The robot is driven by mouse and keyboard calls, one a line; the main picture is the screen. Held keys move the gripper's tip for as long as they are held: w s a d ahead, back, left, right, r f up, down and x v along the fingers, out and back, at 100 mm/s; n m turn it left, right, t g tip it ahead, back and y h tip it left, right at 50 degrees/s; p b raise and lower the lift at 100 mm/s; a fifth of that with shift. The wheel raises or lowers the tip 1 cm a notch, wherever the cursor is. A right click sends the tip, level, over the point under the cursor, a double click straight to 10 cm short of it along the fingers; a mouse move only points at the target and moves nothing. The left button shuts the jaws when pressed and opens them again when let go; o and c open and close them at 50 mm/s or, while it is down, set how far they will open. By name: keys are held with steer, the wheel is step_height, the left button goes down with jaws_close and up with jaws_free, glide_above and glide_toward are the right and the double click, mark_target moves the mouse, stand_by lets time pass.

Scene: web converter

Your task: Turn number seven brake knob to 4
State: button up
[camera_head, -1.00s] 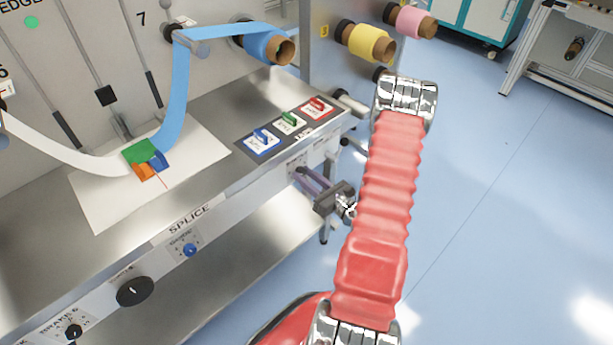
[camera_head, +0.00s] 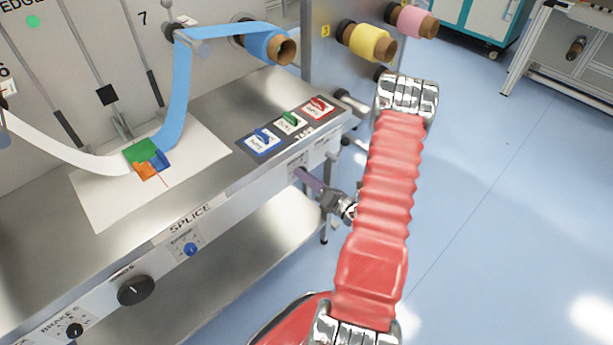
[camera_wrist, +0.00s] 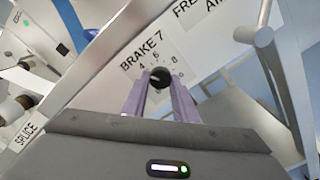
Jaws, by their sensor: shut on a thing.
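The brake 7 knob (camera_wrist: 159,77) is a small round black knob on the machine's front panel, under the printed label "BRAKE 7" in the wrist view. Small scale digits show around its upper side; its pointer is too small to read. My gripper (camera_wrist: 160,84) has its two purple fingers shut on the knob, one on each side. In the head view my gripper (camera_head: 302,176) reaches the front panel below the coloured buttons, and its fingers hide the knob there.
A blue guide knob (camera_head: 190,249), a large black dial (camera_head: 136,290) and the brake 6 knob (camera_head: 74,330) sit farther left on the same panel. Blue, green and red switches (camera_head: 289,120) are on the tabletop above. A metal handle (camera_wrist: 264,37) stands close right in the wrist view.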

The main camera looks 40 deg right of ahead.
steer(key=shift+d, duration=0.15)
steer(key=o, duration=1)
steer(key=shift+o, duration=0.2)
steer(key=shift+s, duration=0.1)
steer(key=s, duration=1.3)
steer(key=shift+s, duration=0.35)
steer(key=shift+d+f, duration=0.1)
steer(key=shift+f, duration=0.05)
